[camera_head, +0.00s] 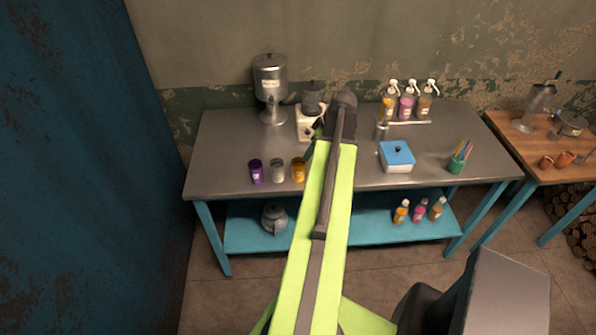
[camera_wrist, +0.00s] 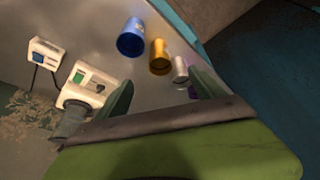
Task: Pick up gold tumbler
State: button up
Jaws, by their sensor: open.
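The gold tumbler (camera_head: 299,169) stands on the grey table top, at the right end of a short row beside my arm. It also shows in the wrist view (camera_wrist: 160,57), upper middle, between a blue tumbler (camera_wrist: 131,37) and a silver tumbler (camera_wrist: 180,70). A purple tumbler (camera_head: 256,171) stands at the row's left end. My gripper (camera_wrist: 163,78) is open and empty, its two dark green fingers spread, with the gold tumbler beyond the gap between them. In the head view my arm hides most of the gripper and the blue tumbler.
A white-based grinder (camera_head: 312,124) stands behind the row, with a metal dispenser (camera_head: 270,85) at its left. A blue-lidded box (camera_head: 397,157), a green pen cup (camera_head: 456,164) and pump bottles (camera_head: 407,103) stand to the right. The table's left end is bare.

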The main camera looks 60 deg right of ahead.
aim_at(305, 163)
jog(key=b+x, duration=0.9)
jog(key=x, duration=0.2)
jog(key=shift+s+f+b, duration=0.15)
jog(key=shift+f+b, duration=0.1)
jog(key=shift+b, duration=0.15)
jog(key=shift+w+f+b, duration=0.2)
jog(key=shift+f+b, duration=0.1)
jog(key=shift+r, duration=0.1)
jog(key=b+x, duration=0.4)
jog(key=x, duration=0.1)
jog(key=shift+d+b, duration=0.2)
jog(key=shift+b, duration=0.2)
jog(key=c, duration=1.5)
